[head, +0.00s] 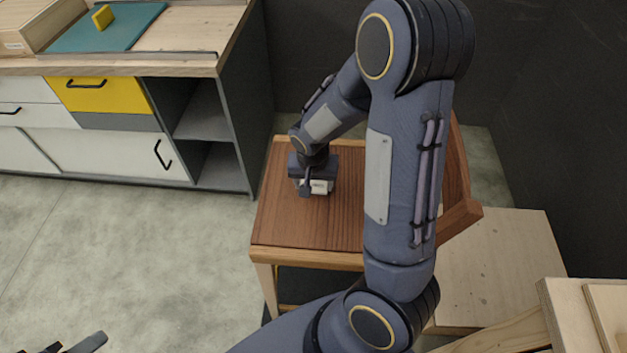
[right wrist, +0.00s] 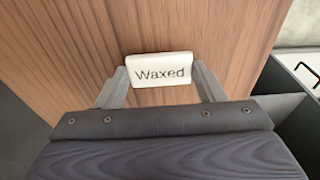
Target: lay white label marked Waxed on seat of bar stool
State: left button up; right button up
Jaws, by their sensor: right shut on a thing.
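The white label marked Waxed (right wrist: 160,71) is between the fingers of my right gripper (right wrist: 158,80), its lettering facing the right wrist camera. In the head view the label (head: 320,186) is a small pale patch below my right gripper (head: 314,190), over the bar stool's brown wooden seat (head: 285,225). The wood grain of the seat (right wrist: 85,35) fills most of the right wrist view behind the label. I cannot tell whether the label touches the seat. My arm hides the seat's right part. Only the finger ends of my left gripper (head: 72,346) show at the bottom left.
A workbench (head: 130,66) with drawers and open shelves stands at the left, holding a teal mat (head: 120,32) and a yellow block (head: 103,17). The stool's backrest (head: 458,190) rises at the right. A plywood panel (head: 495,255) lies beyond it. Bare floor (head: 130,260) lies left of the stool.

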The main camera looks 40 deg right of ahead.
jog(key=shift+f, duration=0.3)
jog(key=o, duration=1)
jog(key=shift+o, duration=0.2)
jog(key=shift+r, duration=0.1)
notch_tip(320, 180, up, 10)
jog(key=p, duration=0.8)
